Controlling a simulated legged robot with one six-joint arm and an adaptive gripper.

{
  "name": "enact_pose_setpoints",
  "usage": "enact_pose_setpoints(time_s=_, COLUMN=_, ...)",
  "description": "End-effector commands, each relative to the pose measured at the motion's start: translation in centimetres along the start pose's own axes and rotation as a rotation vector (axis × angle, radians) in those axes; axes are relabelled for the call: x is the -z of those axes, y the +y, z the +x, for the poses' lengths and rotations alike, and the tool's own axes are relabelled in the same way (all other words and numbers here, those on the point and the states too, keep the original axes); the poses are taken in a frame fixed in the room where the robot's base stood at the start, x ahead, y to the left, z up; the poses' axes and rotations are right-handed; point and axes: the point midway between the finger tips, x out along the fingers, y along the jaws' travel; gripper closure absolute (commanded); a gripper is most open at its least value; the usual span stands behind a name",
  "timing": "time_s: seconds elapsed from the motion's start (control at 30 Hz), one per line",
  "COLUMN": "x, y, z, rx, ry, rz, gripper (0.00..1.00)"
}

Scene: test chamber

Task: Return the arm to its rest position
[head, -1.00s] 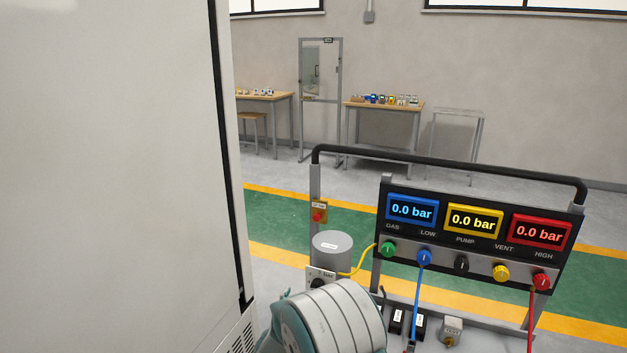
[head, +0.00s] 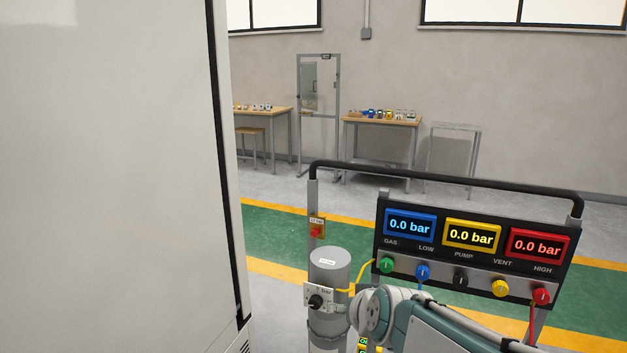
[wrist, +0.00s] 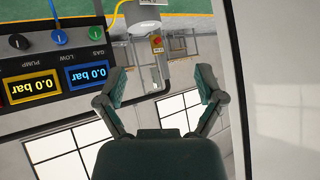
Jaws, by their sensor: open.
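My arm (head: 440,325) shows at the bottom of the head view, in front of the lower part of the gauge panel cart. My gripper is not clearly seen in the head view. In the wrist view my gripper (wrist: 162,88) is open, with its two green fingers apart and nothing between them. The wrist picture is upside down. The gauge panel (head: 475,245) has blue, yellow and red displays, each reading 0.0 bar; part of it also shows in the wrist view (wrist: 52,70).
A large white cabinet (head: 110,180) fills the left of the head view. A grey cylinder (head: 328,275) with a black knob stands on the cart, under a black handrail (head: 450,178). Workbenches (head: 382,122) and a metal frame stand by the far wall. Green floor lies between.

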Motion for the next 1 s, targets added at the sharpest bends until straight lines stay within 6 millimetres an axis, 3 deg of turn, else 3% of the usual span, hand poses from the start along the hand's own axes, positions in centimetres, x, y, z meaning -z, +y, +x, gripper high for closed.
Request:
enact_pose_setpoints(time_s=0.03, x=-0.9, y=0.7, z=-1.9, rx=-0.009, ry=-0.026, rz=-0.005, gripper=0.13)
enact_pose_setpoints(time_s=0.3, x=-7.9, y=4.0, z=-10.3, rx=-0.097, ry=-0.22, rz=-0.029, gripper=0.13)
enact_pose_setpoints(time_s=0.5, x=-12.8, y=6.0, z=-14.7, rx=-0.18, ry=-0.337, rz=-0.024, gripper=0.13)
enact_pose_setpoints(time_s=0.67, x=-14.2, y=6.5, z=-15.8, rx=-0.207, ry=-0.373, rz=-0.018, gripper=0.13)
enact_pose_setpoints(time_s=1.0, x=-14.2, y=6.5, z=-15.8, rx=-0.206, ry=-0.374, rz=-0.019, gripper=0.13)
